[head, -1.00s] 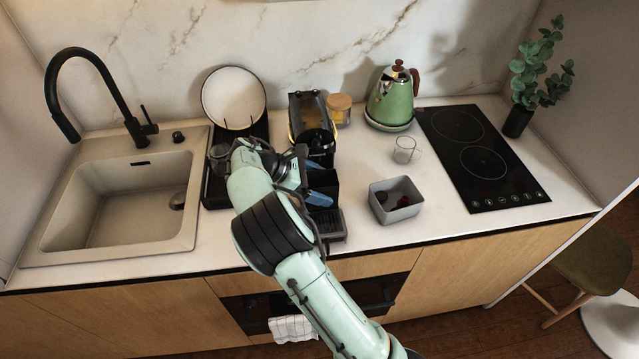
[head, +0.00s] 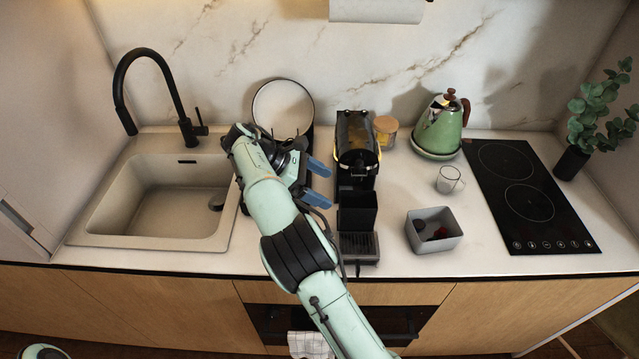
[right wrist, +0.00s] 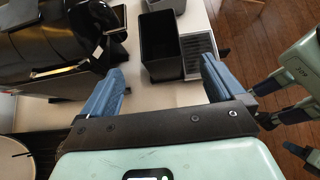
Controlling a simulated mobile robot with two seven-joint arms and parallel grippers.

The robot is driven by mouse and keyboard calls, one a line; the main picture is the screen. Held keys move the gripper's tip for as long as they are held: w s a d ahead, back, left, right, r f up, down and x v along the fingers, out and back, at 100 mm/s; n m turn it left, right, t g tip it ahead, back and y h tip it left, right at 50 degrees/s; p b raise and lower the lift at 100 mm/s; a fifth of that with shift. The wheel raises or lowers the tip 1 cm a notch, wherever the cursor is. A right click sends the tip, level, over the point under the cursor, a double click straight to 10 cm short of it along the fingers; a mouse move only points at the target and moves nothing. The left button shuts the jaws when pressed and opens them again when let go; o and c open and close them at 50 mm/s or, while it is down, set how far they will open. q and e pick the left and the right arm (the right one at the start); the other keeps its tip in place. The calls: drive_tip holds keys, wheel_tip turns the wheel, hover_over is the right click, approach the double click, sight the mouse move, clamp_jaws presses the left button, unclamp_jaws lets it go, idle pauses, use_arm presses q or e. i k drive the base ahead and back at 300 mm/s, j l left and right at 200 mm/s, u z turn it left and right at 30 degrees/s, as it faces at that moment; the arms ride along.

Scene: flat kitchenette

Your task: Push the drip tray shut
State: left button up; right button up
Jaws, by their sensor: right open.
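The black coffee machine (head: 357,140) stands on the counter, left of centre in the right wrist view (right wrist: 50,50). Its drip tray (head: 358,247), with a slotted grey top, sticks out toward the counter's front edge. A black open box (head: 357,212) sits between machine and slotted part; it also shows in the right wrist view (right wrist: 168,48), beside the slotted top (right wrist: 197,52). My right gripper (head: 319,183) is open and empty, left of the machine and box, its blue fingers pointing right toward them. My left gripper (right wrist: 275,95) shows only partly at the right of the wrist view.
A grey bin (head: 433,229) with dark items, a glass mug (head: 449,180), a green kettle (head: 440,128) and a hob (head: 528,195) lie to the right. The sink (head: 155,200) is left. A round plate (head: 283,108) stands behind my right gripper.

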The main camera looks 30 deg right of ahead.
sight(357, 249)
drive_tip(key=k, duration=1)
